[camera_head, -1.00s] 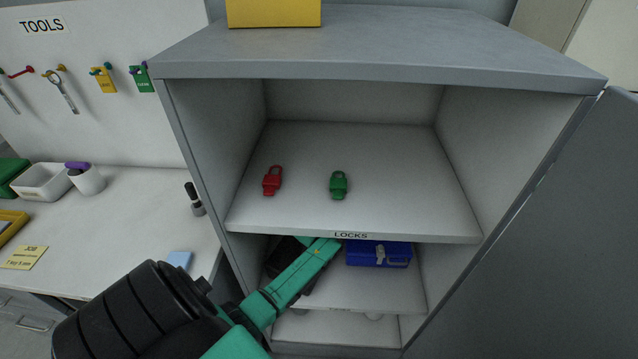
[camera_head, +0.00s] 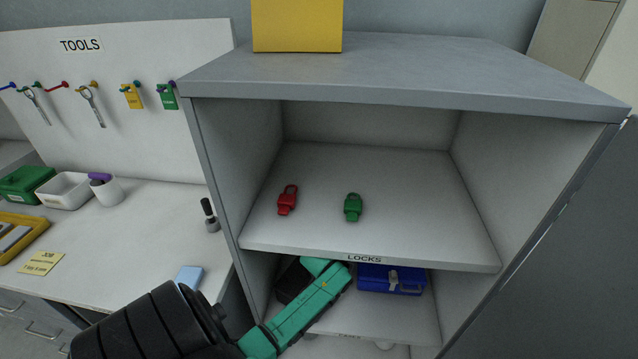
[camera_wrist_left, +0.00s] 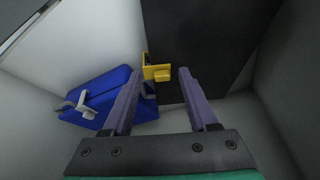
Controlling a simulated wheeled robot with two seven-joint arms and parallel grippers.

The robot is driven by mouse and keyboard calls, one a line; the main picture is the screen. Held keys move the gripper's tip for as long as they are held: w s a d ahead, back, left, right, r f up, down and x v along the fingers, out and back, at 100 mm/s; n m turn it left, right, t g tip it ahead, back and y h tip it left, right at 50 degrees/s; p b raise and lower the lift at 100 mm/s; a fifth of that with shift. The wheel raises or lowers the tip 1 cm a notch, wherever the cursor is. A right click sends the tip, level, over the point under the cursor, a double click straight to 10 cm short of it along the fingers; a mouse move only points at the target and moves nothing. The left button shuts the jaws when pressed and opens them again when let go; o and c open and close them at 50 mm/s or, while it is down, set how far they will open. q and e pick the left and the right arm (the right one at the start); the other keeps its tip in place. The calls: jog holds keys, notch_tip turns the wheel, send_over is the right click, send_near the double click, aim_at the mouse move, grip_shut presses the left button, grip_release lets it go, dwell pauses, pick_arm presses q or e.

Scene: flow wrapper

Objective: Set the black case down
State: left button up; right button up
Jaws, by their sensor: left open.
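The black case (camera_head: 289,284) is in the cabinet's middle compartment, at the left, partly hidden behind my left arm. In the left wrist view it is a large dark face (camera_wrist_left: 205,40) with a yellow latch or handle (camera_wrist_left: 157,73). My left gripper (camera_wrist_left: 160,72) is open, with the yellow part between or just beyond its fingertips. I cannot tell whether the fingers touch it. The contact between the case and the shelf is hidden. In the head view my left fingers are hidden under the upper shelf. My right gripper is not in view.
A blue case (camera_head: 391,279) with a grey latch stands right of the black case. The upper shelf (camera_head: 420,220), labelled LOCKS, holds a red lock (camera_head: 287,200) and a green lock (camera_head: 353,207). The cabinet door (camera_head: 570,260) is open at right. A workbench (camera_head: 135,235) is at left.

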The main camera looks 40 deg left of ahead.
pick_arm(q)
jog(key=s+d, duration=0.4)
jog(key=s, duration=0.5)
jog(key=shift+s, duration=0.3)
jog(key=shift+r, duration=0.1)
